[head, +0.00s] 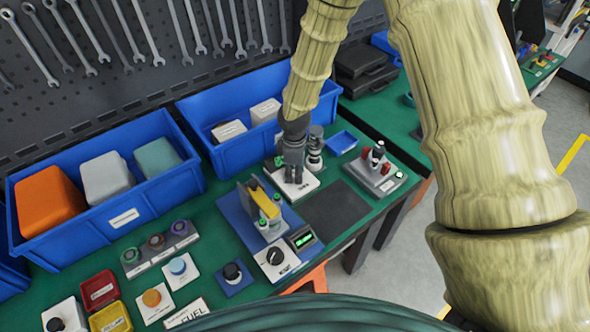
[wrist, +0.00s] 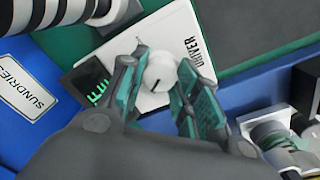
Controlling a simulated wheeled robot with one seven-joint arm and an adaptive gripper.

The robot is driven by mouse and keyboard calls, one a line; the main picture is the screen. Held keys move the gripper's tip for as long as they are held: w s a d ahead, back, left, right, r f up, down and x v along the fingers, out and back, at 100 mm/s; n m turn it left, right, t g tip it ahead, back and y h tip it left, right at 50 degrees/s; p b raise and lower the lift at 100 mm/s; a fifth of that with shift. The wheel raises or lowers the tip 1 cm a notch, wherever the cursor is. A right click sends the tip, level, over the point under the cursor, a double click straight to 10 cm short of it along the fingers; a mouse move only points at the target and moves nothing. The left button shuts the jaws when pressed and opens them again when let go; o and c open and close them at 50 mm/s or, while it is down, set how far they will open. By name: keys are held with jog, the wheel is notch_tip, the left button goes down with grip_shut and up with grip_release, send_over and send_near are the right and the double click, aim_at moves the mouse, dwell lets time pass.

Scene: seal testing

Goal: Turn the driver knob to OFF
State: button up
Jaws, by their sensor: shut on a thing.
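The driver unit is a white plate lettered DRIVER (wrist: 178,32), with a small dark panel bearing green marks (wrist: 95,88). In the head view, the plate (head: 302,190) shows below my gripper (head: 294,178), which points down onto it. In the wrist view, the white round knob (wrist: 160,73) has a dark pointer line slanting toward the upper right. My gripper (wrist: 158,78) is shut on this knob, with one green-padded finger on each side. OFF and ON markings cannot be read. In the head view the knob is hidden by my gripper.
A grey cylindrical device (head: 315,150) stands close right of my gripper. In front is a blue fixture (head: 235,212) with a yellow block and a white black-knobbed panel (head: 284,268). Blue bins (head: 122,218) line the back. A dark mat (head: 338,210) lies clear at right.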

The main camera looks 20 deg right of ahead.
jog(key=shift+s+f+n, duration=0.1)
jog(key=shift+f+n, duration=0.05)
jog(key=shift+n, duration=0.45)
jog(key=o, duration=1)
notch_tip(320, 180, up, 12)
jog(key=shift+s+a+r, duration=0.1)
jog(key=shift+s, duration=0.05)
dwell(0.6)
